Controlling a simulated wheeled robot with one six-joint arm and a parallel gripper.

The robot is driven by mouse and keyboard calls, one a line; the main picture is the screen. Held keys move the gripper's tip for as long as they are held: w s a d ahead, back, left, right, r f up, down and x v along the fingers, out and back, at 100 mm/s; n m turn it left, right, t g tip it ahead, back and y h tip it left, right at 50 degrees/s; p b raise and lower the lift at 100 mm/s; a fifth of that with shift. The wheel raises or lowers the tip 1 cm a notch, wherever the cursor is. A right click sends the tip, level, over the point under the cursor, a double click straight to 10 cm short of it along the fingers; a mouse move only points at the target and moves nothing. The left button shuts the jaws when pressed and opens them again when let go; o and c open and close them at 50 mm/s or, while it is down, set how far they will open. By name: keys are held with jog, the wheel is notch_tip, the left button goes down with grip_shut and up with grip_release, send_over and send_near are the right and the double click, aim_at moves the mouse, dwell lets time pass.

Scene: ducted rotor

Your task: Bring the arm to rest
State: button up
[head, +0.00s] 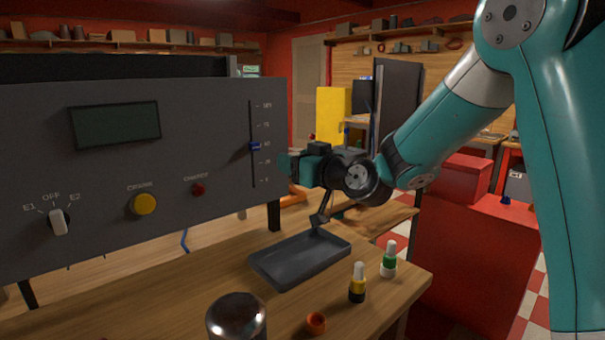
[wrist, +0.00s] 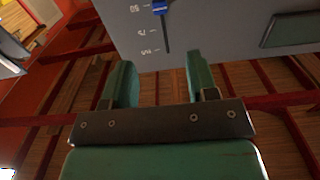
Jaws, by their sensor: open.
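My teal arm reaches in from the right in the head view, with its wrist just right of the grey control panel (head: 150,170). My gripper (head: 285,165) is at the panel's right edge in that view, partly hidden by my wrist. In the wrist view my gripper (wrist: 158,80) shows two teal fingers spread apart with nothing between them. The panel (wrist: 225,30) fills the upper right there. Its slider with a blue knob (head: 254,146) lies near the gripper; the knob also shows in the wrist view (wrist: 160,7). I cannot tell whether the fingers touch the panel.
Below my wrist, a dark tray (head: 290,270) lies on the wooden bench (head: 190,285). Near the front are a yellow-banded bottle (head: 357,285), a green-banded bottle (head: 389,260), an orange ring (head: 316,323) and a dark glossy round object (head: 236,318). A red cabinet (head: 465,260) stands at right.

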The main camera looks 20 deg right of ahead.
jog(key=shift+v, duration=0.9)
jog(key=s+a+f+n+g+y+p, duration=0.1)
jog(key=s+a+n+g+y+p, duration=0.2)
jog(key=s+a+g, duration=0.8)
jog(key=s+d+f+g+h+p, duration=0.1)
jog(key=s+g, duration=0.5)
jog(key=s, duration=1.6)
jog(key=f+h+p, duration=0.1)
jog(key=h+p, duration=0.1)
jog(key=h, duration=0.1)
jog(key=shift+s+f, duration=0.2)
